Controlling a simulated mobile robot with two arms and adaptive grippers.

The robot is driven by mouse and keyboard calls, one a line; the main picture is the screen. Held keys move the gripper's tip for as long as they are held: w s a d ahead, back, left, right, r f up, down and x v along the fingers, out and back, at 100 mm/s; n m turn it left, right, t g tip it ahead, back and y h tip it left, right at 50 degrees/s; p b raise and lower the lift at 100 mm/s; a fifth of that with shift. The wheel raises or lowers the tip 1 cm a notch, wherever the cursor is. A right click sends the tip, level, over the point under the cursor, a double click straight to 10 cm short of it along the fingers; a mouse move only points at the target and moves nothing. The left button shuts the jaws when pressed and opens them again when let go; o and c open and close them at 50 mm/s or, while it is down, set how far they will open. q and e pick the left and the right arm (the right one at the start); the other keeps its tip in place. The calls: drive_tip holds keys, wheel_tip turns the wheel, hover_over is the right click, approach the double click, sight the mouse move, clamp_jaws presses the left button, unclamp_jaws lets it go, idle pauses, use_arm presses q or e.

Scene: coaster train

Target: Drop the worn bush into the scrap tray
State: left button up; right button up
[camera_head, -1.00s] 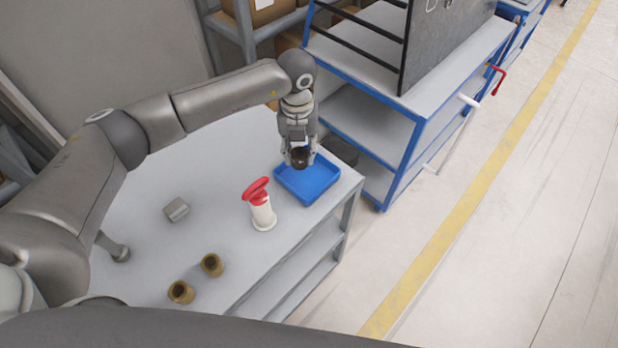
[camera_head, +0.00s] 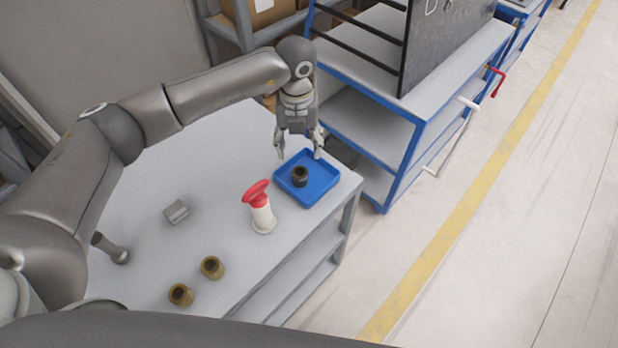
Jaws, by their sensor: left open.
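The worn bush (camera_head: 300,177), a dark brown ring-shaped piece, sits inside the blue scrap tray (camera_head: 322,192) at the table's far right corner. My left gripper (camera_head: 299,155) is open above the tray, its fingers spread apart and empty, clear of the bush. My right gripper is not in view.
A white cylinder with a red handle (camera_head: 260,208) stands just left of the tray. Two brass-coloured bushes (camera_head: 211,267) (camera_head: 181,295) stand near the table's front edge. A small grey block (camera_head: 176,211) and a grey peg-like part (camera_head: 111,248) are at left. A blue-framed shelf (camera_head: 376,123) stands beyond the tray.

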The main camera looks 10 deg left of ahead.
use_arm(q)
wheel_tip(320, 180, up, 9)
idle(0.7)
